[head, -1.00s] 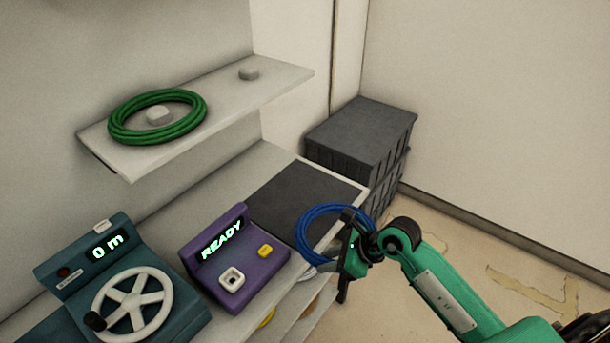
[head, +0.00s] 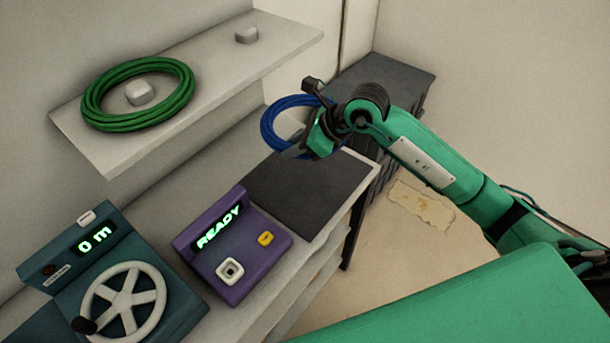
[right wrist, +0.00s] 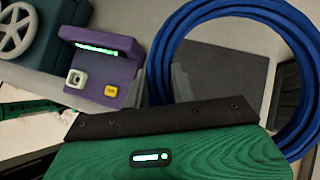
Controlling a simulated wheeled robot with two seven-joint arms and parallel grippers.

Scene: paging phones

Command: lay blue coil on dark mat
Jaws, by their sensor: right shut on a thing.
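My right gripper (head: 300,148) is shut on the blue coil (head: 268,128) and holds it up, tilted, above the back part of the dark mat (head: 290,200). The gripper and arm hide part of the coil's right side. In the right wrist view the coil (right wrist: 234,8) rises as a large ring in front of the fingers, and the dark mat (right wrist: 232,78) shows through it. The mat is a flat dark square on the bench and its visible surface is bare. My left gripper is not in view.
A purple box (head: 235,255) reading READY stands just left of the mat. A teal machine (head: 60,255) with a handwheel stands further left. A shelf (head: 215,85) above the bench bears a green coil (head: 97,112). Dark crates (head: 385,75) stand beyond the bench.

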